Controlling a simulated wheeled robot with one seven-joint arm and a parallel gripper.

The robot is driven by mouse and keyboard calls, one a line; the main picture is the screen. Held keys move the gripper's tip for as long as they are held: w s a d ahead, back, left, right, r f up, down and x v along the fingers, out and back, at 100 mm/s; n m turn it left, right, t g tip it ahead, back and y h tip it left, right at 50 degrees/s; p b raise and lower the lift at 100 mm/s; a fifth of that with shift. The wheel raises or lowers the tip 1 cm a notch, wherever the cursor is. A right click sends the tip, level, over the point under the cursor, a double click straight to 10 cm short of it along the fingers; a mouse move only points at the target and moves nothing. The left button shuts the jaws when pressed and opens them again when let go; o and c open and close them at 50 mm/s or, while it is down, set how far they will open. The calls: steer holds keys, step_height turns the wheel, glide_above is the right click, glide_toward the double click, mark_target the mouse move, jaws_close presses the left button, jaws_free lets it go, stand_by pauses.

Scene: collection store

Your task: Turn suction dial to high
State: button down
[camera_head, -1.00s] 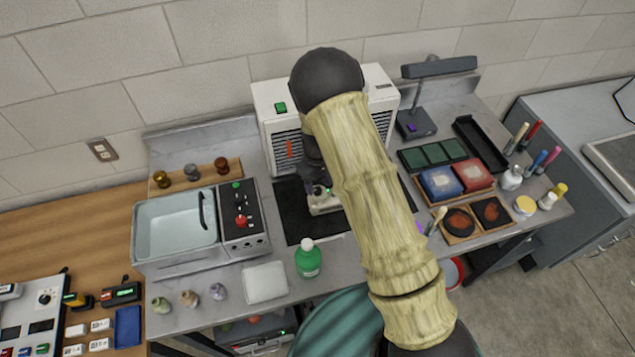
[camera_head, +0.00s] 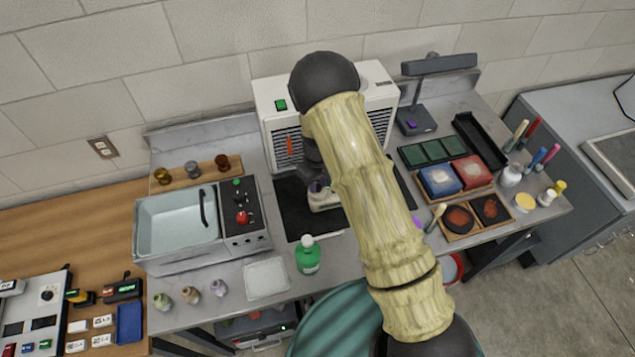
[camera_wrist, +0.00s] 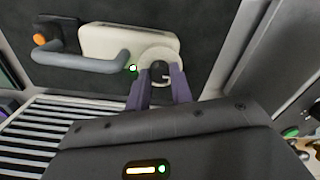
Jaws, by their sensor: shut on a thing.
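In the wrist view, a cream-white device (camera_wrist: 105,42) lies on a dark mat. It has a round end with a small dark dial (camera_wrist: 159,70) in it. My gripper (camera_wrist: 160,86) has its two purple-grey fingers on either side of this dial, shut on it. The fingers hide part of the dial, and I cannot read any setting. A small green light (camera_wrist: 133,68) shows beside the left finger. In the head view, the white device (camera_head: 323,199) is partly hidden by my arm, and my gripper (camera_head: 318,187) is just above it.
A white louvred cabinet (camera_head: 267,100) stands behind. A sink unit (camera_head: 178,262) with a control panel is to the left. A green bottle (camera_head: 308,257) stands in front of the dark mat (camera_head: 292,215). Paint trays (camera_head: 470,227) and a lamp (camera_head: 418,122) are to the right.

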steer(key=m+b, duration=0.2)
steer(key=m, duration=0.4)
steer(key=shift+f+b, duration=0.1)
steer(key=shift+b, duration=0.25)
steer(key=m, duration=0.3)
steer(key=shift+m+b, duration=0.35)
steer(key=shift+m, duration=0.05)
steer(key=m, duration=0.3)
steer(key=shift+m, duration=0.4)
steer(key=m, duration=0.5)
steer(key=m+p, duration=0.1)
steer(key=m, duration=0.4)
steer(key=c, duration=1.2)
jaws_free()
steer(key=shift+c, duration=0.2)
